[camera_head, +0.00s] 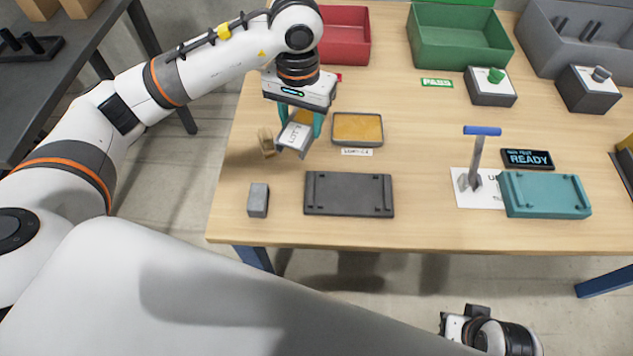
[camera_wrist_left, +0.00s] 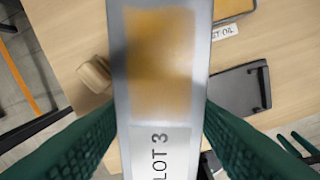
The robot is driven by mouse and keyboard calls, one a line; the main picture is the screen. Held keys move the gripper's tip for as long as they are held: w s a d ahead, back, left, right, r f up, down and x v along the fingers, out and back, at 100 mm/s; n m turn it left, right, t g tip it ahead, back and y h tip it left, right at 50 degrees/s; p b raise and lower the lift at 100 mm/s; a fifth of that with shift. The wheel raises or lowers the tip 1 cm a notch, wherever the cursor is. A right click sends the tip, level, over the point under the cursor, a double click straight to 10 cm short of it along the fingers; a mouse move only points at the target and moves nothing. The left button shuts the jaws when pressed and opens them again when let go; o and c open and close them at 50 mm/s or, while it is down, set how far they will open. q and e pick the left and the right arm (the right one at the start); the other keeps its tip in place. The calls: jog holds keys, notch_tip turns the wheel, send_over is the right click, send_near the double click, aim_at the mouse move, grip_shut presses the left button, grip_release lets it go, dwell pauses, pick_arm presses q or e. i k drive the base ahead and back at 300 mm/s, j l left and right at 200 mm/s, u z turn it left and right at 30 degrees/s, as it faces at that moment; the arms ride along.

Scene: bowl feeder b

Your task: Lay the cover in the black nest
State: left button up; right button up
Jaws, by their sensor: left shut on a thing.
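My left gripper (camera_head: 301,122) is shut on a flat grey cover (camera_head: 294,138) marked "LOT 3" and holds it tilted above the table. In the left wrist view the cover (camera_wrist_left: 158,140) runs up the middle between the two teal fingers, with a tan patch on its face. The black nest (camera_head: 348,195) is a dark rectangular tray with raised bars at its ends. It lies at the table's front, right of and nearer than the cover, and looks empty. It shows partly in the left wrist view (camera_wrist_left: 240,90). Part of my right arm's end (camera_head: 470,328) shows at the bottom, its jaws unclear.
A tan-filled tray (camera_head: 358,128) labelled as oil lies just right of the cover. A teal fixture (camera_head: 545,195) and blue-handled lever (camera_head: 478,155) stand right. Bins line the back.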

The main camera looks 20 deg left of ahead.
aim_at(349, 193)
jog(key=l+u, duration=0.75)
jog(key=k+l, duration=0.1)
jog(key=l, duration=0.8)
jog(key=k+l, duration=0.15)
jog(key=l, duration=0.3)
